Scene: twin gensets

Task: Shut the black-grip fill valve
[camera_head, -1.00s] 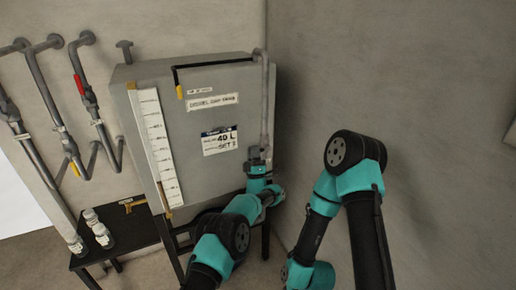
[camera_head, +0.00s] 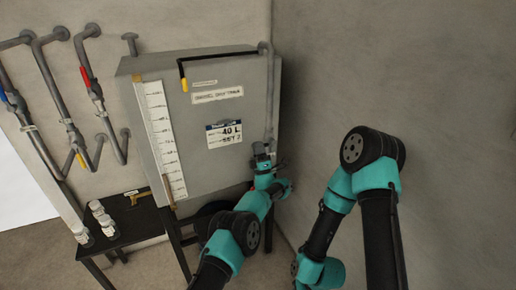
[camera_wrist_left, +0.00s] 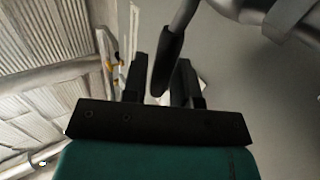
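The black grip of the fill valve lever (camera_wrist_left: 168,62) shows in the left wrist view as a dark sleeve on a grey rod, between my left gripper's (camera_wrist_left: 162,80) two black fingers. The fingers are apart, with a gap visible on the left side of the grip; contact on the right side is unclear. In the head view my left gripper (camera_head: 262,153) is at the lower end of the grey pipe (camera_head: 270,100) on the tank's right side. The valve is mostly hidden there by the gripper. My right arm shows at the right, but its gripper is out of view.
The grey day tank (camera_head: 240,105) has a white level scale (camera_head: 160,140) and a black line with a yellow end (camera_head: 184,82). Wall pipes with a red grip (camera_head: 86,78), a blue grip and a yellow grip stand left. A dark table (camera_head: 135,228) holds white fittings.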

